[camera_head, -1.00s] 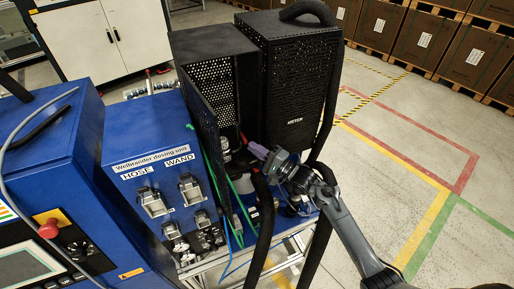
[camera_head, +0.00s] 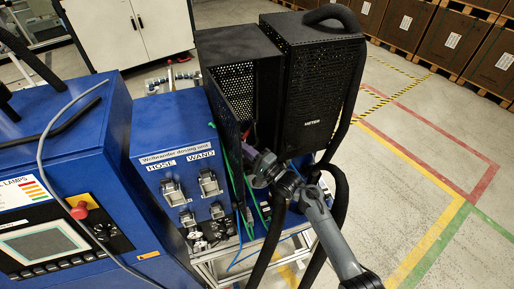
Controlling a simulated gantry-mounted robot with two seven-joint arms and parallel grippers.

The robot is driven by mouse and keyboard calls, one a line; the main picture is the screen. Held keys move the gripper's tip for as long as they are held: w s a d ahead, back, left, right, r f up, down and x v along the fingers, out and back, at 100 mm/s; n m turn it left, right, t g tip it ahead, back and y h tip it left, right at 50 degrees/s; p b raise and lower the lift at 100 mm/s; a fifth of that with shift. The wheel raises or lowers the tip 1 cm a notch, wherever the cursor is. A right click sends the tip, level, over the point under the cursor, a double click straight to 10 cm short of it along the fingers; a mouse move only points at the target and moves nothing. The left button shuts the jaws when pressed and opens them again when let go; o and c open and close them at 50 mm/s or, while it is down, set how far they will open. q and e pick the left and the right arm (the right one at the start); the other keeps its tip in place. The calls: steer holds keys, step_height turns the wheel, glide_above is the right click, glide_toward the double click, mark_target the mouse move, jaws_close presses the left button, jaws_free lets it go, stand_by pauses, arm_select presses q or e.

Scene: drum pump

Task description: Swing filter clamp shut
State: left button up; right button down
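My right gripper (camera_head: 250,155) is at the open front of the black perforated housing (camera_head: 238,62), at the end of the grey arm that comes in from the lower right. Its fingers reach in behind the housing's open side panel and are small and dark, so I cannot tell whether they are open, shut or touching anything. I cannot make out the filter clamp; the area inside the housing in front of the gripper is dark and partly hidden by the panel and gripper. My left gripper is not in view.
A black METER cabinet (camera_head: 318,90) stands right of the housing. Thick black hoses (camera_head: 268,240) and thin green and blue lines hang around my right arm. The blue dosing unit (camera_head: 172,135) with HOSE and WAND holders is at left. Open floor (camera_head: 400,180) lies to the right.

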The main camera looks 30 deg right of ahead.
steer(key=w+a, duration=0.1)
steer(key=w, duration=0.1)
steer(key=w+a+b, duration=0.1)
steer(key=shift+w+a, duration=0.35)
stand_by(0.8)
stand_by(0.5)
steer(key=b+v, duration=0.1)
steer(key=v, duration=0.9)
steer(key=shift+s+b, duration=0.35)
steer(key=shift+s, duration=0.05)
steer(key=shift+d+f, duration=0.15)
